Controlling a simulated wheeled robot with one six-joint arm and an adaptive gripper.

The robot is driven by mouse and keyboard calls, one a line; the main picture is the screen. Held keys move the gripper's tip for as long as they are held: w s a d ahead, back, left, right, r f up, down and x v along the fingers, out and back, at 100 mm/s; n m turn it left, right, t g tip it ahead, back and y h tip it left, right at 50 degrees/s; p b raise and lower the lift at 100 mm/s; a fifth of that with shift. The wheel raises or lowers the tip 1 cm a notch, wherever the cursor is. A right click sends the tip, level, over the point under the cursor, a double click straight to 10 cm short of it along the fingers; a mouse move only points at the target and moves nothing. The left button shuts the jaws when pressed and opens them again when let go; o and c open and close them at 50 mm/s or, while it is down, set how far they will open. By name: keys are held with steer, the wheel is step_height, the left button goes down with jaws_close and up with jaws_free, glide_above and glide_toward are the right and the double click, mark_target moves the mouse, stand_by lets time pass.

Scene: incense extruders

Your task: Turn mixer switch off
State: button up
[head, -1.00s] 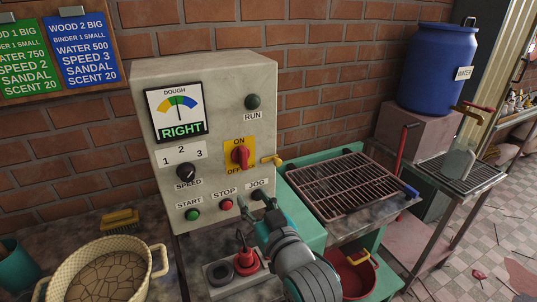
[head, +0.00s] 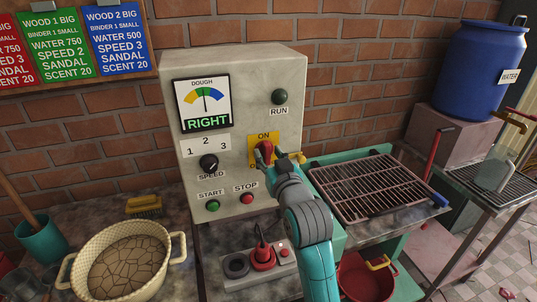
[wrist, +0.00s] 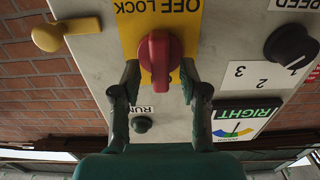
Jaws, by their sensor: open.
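The mixer switch is a red knob (head: 264,150) on a yellow plate (head: 257,138) at the right of the grey control box. In the wrist view, upside down, the red knob (wrist: 158,58) stands upright on its plate below the words "OFF LOCK". My gripper (wrist: 160,80) is open, with one finger on each side of the knob; I cannot tell whether either finger touches it. In the head view my gripper (head: 279,162) is at the knob and hides the lower plate; "ON" shows above.
The control box (head: 240,170) also has a speed dial (head: 209,163), a START button (head: 213,206), a STOP button (head: 247,199) and a dark RUN lamp (head: 280,97). A yellow handle (wrist: 65,34) sticks out beside the plate. A grill rack (head: 368,187) stands to the right.

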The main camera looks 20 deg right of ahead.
steer(key=shift+w, duration=0.45)
jaws_close()
